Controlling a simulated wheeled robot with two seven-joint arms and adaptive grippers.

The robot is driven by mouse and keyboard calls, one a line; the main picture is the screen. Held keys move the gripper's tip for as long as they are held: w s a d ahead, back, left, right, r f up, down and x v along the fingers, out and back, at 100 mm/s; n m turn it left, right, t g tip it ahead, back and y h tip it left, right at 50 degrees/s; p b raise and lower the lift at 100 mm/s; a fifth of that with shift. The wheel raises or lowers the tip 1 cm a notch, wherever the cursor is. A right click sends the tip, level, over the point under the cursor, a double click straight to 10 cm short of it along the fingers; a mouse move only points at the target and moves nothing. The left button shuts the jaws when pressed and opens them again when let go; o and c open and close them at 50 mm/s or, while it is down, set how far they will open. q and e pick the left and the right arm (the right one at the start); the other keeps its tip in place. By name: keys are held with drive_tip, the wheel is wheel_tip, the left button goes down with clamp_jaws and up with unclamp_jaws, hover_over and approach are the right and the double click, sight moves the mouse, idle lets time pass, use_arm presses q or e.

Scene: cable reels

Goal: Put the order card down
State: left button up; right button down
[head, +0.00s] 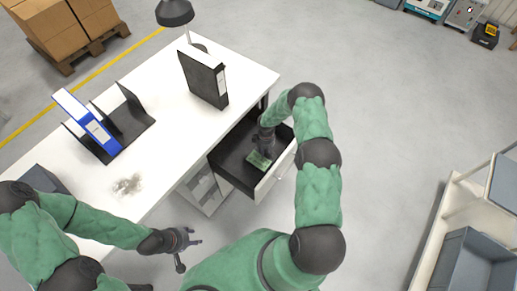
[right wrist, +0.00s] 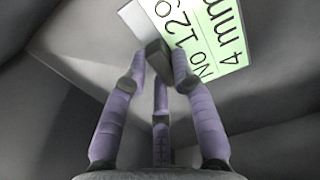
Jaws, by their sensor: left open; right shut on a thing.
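The order card (right wrist: 222,38) is green and white with printed text, among it "No 12" and "4 mm". In the head view the card (head: 259,160) shows as a small green patch inside the open drawer (head: 233,168) of the white desk. My right gripper (right wrist: 160,65) reaches down into the drawer, and its fingers are shut on the card. I cannot tell whether the card touches the drawer floor. My left gripper (head: 190,244) is open and empty, in front of the desk, away from the drawer.
A grey bin (head: 474,262) stands on a shelf at lower right. The floor right of the drawer is clear.

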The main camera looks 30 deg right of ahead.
sight(259, 150)
drive_tip(key=w, duration=0.1)
drive_tip(key=w+a+b, duration=0.1)
drive_tip(key=w, duration=0.1)
drive_tip(key=shift+w+a+f, duration=0.15)
drive_tip(key=shift+a, duration=0.05)
drive_tip(key=shift+w+a+f+b, duration=0.1)
drive_tip(key=shift+w+f+b, duration=0.15)
drive_tip(key=shift+b, duration=0.2)
drive_tip(key=shift+f, duration=0.2)
drive_tip(key=shift+f, duration=0.2)
drive_tip(key=c, duration=1)
unclamp_jaws()
drive_tip(key=shift+s, duration=0.1)
drive_tip(key=shift+r, duration=0.15)
